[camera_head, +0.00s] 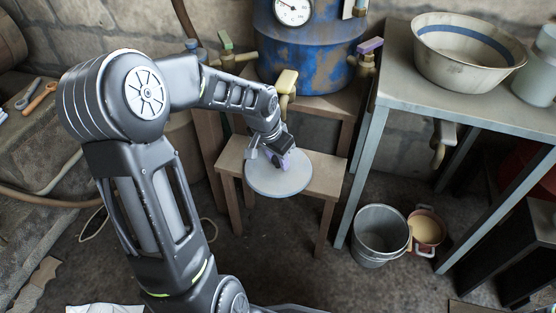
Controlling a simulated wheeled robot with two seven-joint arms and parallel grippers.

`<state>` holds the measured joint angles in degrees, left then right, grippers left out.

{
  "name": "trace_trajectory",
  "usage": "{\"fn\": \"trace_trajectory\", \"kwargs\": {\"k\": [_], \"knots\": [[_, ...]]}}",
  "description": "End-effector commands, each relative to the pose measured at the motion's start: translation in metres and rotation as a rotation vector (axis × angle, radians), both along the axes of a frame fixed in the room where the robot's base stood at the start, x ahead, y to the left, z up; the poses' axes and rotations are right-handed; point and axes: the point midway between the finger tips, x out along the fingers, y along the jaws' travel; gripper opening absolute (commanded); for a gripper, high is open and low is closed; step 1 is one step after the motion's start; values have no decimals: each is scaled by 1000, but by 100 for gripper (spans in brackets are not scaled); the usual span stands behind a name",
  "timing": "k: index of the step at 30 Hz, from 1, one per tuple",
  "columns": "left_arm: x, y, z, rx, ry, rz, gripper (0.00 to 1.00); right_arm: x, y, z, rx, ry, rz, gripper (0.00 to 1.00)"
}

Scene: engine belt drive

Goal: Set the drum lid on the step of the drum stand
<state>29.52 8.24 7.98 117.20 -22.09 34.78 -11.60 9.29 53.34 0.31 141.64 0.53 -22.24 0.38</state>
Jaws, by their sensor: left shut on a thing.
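The drum lid (276,182) is a round, flat grey disc with a purple grip (289,162) on top. My left gripper (284,156) reaches down from above and is shut on the lid at this grip. The lid looks level over the wooden step (324,172) of the drum stand (340,106), and its front rim reaches past the step's front edge. I cannot tell whether it touches the step. The blue, rusty drum (312,50) stands on the higher part of the stand, behind the step. My right gripper is out of view.
Taps with coloured handles, one cream (286,82), stick out from the drum close to my left wrist. A metal table (400,88) with a bowl (465,60) stands at right. A bucket (380,238) and a red pot (427,228) stand on the floor below. The step's right end is bare.

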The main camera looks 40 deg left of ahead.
Motion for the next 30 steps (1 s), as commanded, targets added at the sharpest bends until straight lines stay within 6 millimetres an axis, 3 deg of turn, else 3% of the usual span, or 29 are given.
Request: {"fn": "trace_trajectory", "kwargs": {"k": [8, 9, 16, 25, 30], "knots": [[1, 0, -2, 0, -2, -1, 0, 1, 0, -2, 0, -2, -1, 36], [0, 0, -2, 0, -1, -1, 32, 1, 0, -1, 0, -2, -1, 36], [0, 0, -1, 0, -1, -1, 51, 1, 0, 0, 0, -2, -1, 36], [0, 0, 0, 0, -1, -1, 52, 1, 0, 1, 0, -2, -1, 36], [-2, 0, 13, 1, -2, -1, 52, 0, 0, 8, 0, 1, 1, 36]]}}
